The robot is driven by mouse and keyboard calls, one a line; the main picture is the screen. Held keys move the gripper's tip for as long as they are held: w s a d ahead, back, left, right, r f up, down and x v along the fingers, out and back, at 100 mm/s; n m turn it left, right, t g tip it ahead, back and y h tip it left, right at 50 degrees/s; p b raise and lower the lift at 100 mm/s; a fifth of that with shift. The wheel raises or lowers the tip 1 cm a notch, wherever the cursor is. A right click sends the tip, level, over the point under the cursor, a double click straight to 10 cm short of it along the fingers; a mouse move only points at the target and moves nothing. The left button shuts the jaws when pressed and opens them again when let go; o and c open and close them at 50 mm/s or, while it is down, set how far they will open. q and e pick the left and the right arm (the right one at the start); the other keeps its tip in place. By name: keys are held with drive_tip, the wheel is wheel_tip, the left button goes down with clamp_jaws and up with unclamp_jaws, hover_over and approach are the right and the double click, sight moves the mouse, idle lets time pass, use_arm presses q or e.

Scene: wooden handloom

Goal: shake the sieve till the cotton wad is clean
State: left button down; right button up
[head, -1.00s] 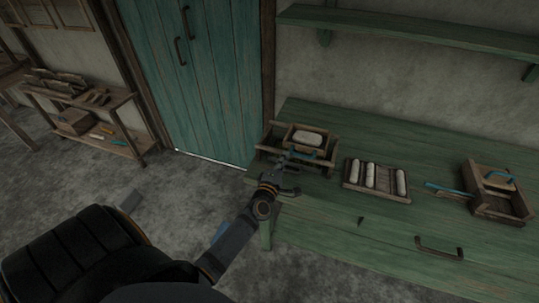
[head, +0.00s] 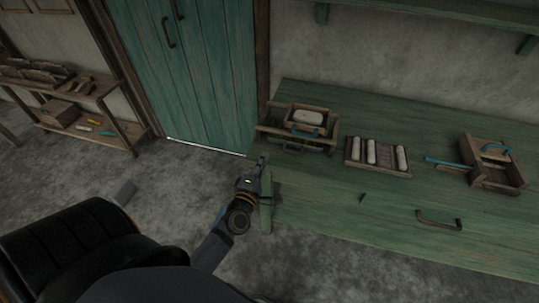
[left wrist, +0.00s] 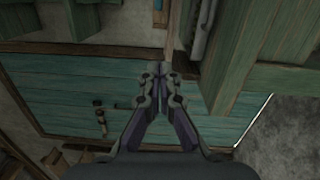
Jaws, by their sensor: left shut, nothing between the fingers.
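My left gripper (head: 263,163) is at the bench's front left corner, below and apart from the sieve. Its fingers also show in the left wrist view (left wrist: 163,72), shut with nothing between them. My right gripper is not in view.
A slatted tray (head: 362,163) with three pale rolls sits mid-bench. A wooden box (head: 522,170) with blue-handled tools stands to its right. A teal door (head: 190,80) and a low shelf (head: 110,120) are at the left.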

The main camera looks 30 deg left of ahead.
use_arm(q)
drive_tip(key=w+d+n+h+p, duration=0.1)
drive_tip(key=w+d+n+h, duration=0.2)
drive_tip(key=n, duration=0.7)
drive_tip(key=d+n+g+h+p, duration=0.1)
drive_tip(key=d+n+h, duration=0.1)
drive_tip(key=d+n, duration=0.55)
drive_tip(key=w+d+n+h+p, duration=0.1)
drive_tip(key=w+d+n+h, duration=0.15)
drive_tip(key=n, duration=0.85)
drive_tip(key=x, duration=0.9)
drive_tip(key=shift+w+d+r+b, duration=0.2)
drive_tip(key=shift+r+b, duration=0.05)
drive_tip(key=shift+b, duration=0.05)
drive_tip(key=shift+n, duration=0.25)
drive_tip(key=a, duration=0.4)
drive_tip(key=shift+s+r+p, duration=0.2)
drive_tip(key=shift+r+p, duration=0.05)
drive_tip(key=shift+p, duration=0.05)
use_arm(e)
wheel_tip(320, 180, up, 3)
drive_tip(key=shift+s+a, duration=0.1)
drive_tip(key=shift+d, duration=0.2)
